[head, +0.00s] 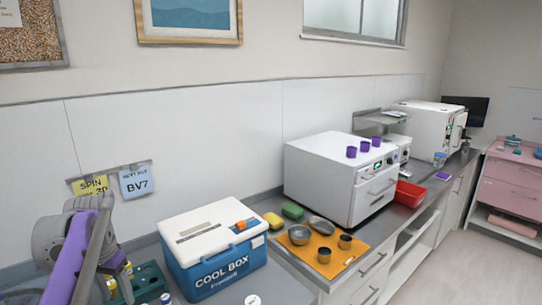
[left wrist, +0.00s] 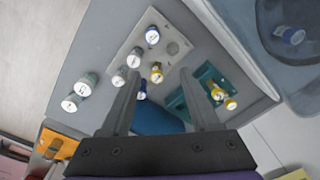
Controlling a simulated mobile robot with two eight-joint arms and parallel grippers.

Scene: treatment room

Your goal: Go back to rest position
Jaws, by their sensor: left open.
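My left gripper (head: 92,262) is at the lower left of the head view, above the counter's near end. In the left wrist view its two fingers (left wrist: 157,88) are spread apart with nothing held between them. Below them lies a pale block (left wrist: 140,42) with several capped tubes. A green rack (left wrist: 205,76) with yellow-capped tubes is beside it and also shows in the head view (head: 150,281), partly behind my arm. A blue object (left wrist: 155,118) is partly hidden by the gripper. My right gripper is in neither view.
A blue-and-white cool box (head: 212,272) stands right of my left arm. Farther along are an orange mat (head: 345,264) with metal bowls and cups, a white oven-like unit (head: 318,185) and a red tray (head: 411,194). The wall is close behind the counter.

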